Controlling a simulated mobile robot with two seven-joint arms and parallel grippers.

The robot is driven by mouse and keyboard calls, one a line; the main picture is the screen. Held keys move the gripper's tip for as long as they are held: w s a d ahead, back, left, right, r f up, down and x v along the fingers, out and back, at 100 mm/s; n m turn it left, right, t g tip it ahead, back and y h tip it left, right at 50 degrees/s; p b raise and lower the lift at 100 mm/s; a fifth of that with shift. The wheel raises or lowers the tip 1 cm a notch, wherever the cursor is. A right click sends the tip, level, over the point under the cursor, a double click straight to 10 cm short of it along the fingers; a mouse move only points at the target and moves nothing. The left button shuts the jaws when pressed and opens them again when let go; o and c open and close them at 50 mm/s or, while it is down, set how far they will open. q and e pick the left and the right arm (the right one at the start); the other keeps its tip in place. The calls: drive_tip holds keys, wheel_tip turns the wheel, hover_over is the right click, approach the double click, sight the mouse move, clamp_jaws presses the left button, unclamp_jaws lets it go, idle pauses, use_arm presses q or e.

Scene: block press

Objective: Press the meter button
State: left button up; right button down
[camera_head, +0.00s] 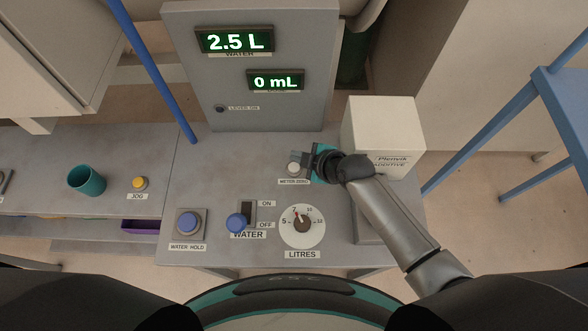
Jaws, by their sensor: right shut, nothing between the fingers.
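The meter button is a pale round button (293,168) on a small square base on the grey bench, with a label reading roughly "METER ZERO" in front of it. My right gripper (308,161) is shut and empty, just to the right of the button. It partly covers the right side of the button's base, and I cannot tell whether it touches it. My right arm comes in from the lower right. My left gripper is not in view. The upper display (235,40) reads 2.5 L and the lower display (276,80) reads 0 mL.
A white additive box (370,122) stands behind my right arm. A blue-knobbed water lever (237,222), a litres dial (302,240) and a blue water hold button (188,222) are in front. A teal cup (88,180) and yellow jog button (139,183) are left.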

sight(292, 163)
drive_tip(key=shift+f+b, duration=0.9)
drive_tip(key=shift+f, duration=0.55)
idle(0.9)
drive_tip(key=shift+f+b, duration=0.3)
drive_tip(key=shift+f, duration=0.05)
drive_tip(key=shift+f+b, duration=0.45)
drive_tip(key=shift+f, duration=0.1)
idle(0.6)
drive_tip(key=shift+r, duration=0.1)
drive_tip(key=shift+r+p, duration=0.85)
drive_tip(key=shift+p, duration=0.05)
wheel_tip(292, 163, up, 5)
drive_tip(key=p, duration=0.5)
drive_tip(key=shift+r, duration=0.1)
